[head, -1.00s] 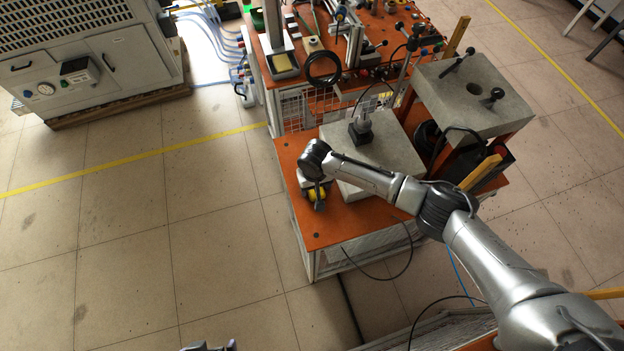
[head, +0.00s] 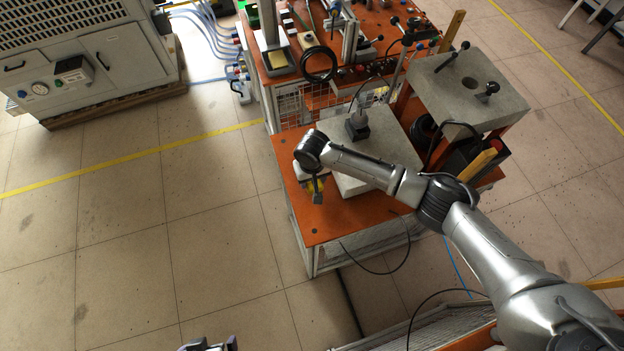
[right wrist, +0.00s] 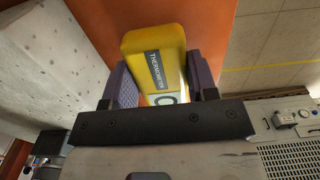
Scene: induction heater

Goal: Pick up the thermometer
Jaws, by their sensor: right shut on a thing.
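The thermometer (right wrist: 152,50) is a yellow block with a dark label reading THERMOMETER. In the right wrist view it sits between the two fingers of my right gripper (right wrist: 160,85), which is shut on it. In the head view my right gripper (head: 316,188) is over the left part of the orange table (head: 320,225), and a bit of yellow shows beside it. The wrist hides most of the thermometer there, and I cannot tell whether it touches the table. The tip of my left gripper (head: 208,345) shows at the bottom edge, too cut off to read.
A grey block (head: 395,150) stands on the table right of my right gripper, with a black-based device (head: 357,128) on it. A taller grey block (head: 468,90) is farther right. A tool-covered bench (head: 330,55) lies behind. The floor at left is open.

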